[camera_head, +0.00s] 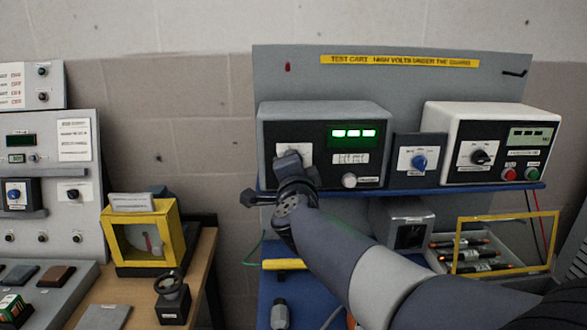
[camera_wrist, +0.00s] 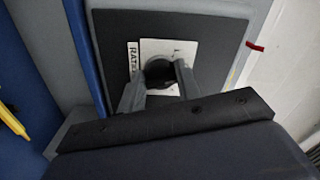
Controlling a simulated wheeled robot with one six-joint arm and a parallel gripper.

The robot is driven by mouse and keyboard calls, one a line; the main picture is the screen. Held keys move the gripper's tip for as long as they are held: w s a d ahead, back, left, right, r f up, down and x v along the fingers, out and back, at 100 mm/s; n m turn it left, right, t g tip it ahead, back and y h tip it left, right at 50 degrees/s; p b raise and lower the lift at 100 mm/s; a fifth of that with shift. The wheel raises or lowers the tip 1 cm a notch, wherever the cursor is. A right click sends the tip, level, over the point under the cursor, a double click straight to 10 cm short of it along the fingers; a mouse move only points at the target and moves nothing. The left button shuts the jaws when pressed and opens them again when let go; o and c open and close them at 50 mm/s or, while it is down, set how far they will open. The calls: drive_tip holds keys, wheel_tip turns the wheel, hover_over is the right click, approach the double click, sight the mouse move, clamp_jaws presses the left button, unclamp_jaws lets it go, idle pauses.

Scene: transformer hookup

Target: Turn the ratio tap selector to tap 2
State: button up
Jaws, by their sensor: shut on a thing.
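The ratio tap selector is a dark round knob (camera_wrist: 158,70) on a white plate (camera_wrist: 190,50) whose partly visible label begins "RATI". The plate is on the dark front of a grey instrument box (camera_head: 322,113) with a green lit display (camera_head: 353,133). My gripper (camera_head: 293,160) is at the selector at the left of this front. In the wrist view, the fingers of my gripper (camera_wrist: 159,80) are on either side of the knob, shut on it. The gripper hides most of the knob and its tap marks in the head view, so the tap setting cannot be read.
A small panel with a blue knob (camera_head: 419,162) and a white instrument box (camera_head: 492,111) stand to the right on the blue shelf (camera_head: 400,191). Below are a grey box (camera_head: 405,212) and a tray with a yellow frame (camera_head: 506,214). A yellow meter (camera_head: 146,235) stands left.

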drive_tip(key=shift+f, duration=0.1)
drive_tip(key=o, duration=1)
drive_tip(key=shift+c, duration=0.2)
drive_tip(key=shift+s, duration=0.1)
drive_tip(key=s+p, duration=0.1)
drive_tip(key=s, duration=0.9)
drive_tip(key=shift+s, duration=0.35)
drive_tip(key=w, duration=1.1)
drive_tip(key=shift+b, duration=0.45)
